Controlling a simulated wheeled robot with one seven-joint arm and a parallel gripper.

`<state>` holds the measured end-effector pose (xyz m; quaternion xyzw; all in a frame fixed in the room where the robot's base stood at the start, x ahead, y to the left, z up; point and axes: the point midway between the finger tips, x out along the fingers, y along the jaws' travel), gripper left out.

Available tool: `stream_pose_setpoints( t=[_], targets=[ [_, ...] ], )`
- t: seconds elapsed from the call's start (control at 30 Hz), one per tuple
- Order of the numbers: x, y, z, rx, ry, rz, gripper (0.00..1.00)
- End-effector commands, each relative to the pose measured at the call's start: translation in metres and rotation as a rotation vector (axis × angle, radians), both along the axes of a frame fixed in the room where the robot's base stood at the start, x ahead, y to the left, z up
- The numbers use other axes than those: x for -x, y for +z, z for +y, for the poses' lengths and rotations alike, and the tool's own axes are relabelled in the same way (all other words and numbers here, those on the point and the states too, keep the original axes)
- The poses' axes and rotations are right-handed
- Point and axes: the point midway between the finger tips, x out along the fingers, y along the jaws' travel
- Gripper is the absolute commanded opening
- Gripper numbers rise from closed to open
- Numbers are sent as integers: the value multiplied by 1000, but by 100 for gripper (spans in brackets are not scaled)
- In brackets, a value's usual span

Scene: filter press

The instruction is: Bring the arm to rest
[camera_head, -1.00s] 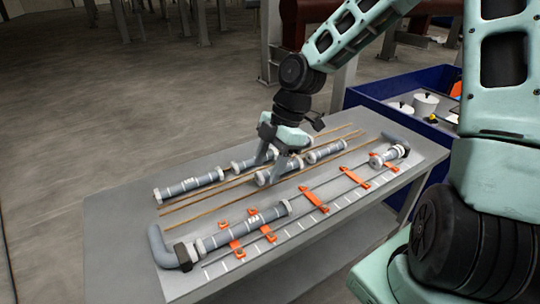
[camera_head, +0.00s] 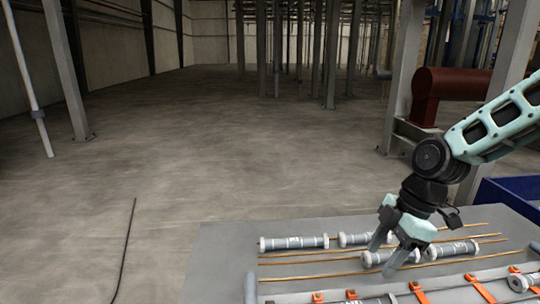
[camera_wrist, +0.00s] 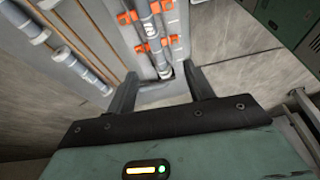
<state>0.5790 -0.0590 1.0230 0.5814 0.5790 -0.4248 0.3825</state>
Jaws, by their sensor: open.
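My gripper (camera_head: 381,262) hangs over the grey table with its two fingers pointing down. It is open, with a clear gap between the fingers. In the wrist view my gripper (camera_wrist: 163,78) shows its fingers spread, with nothing held between them. In the head view the fingers overlap a grey pipe piece (camera_head: 376,258) with white end flanges; I cannot tell from this view how far above it they are. My arm reaches in from the right, bent at the elbow.
The table (camera_head: 222,254) holds several pipe pieces, such as one at the left (camera_head: 294,243), brown rods (camera_head: 300,262) and orange clamps (camera_head: 352,295). A blue bin (camera_head: 510,192) stands at the right. Open floor (camera_head: 200,160) lies beyond the table.

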Motion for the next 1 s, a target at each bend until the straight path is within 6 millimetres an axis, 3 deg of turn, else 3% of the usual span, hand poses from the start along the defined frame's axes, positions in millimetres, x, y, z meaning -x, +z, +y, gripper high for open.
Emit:
stream_pose_setpoints(
  t=[0.2,0.5,0.8,1.0],
  targets=[
    [45,0,47,156,-141,114,53],
    [111,17,91,312,-442,144,53],
    [170,41,116,319,-737,132,53],
    [188,47,120,300,-830,141,53]
  ],
)
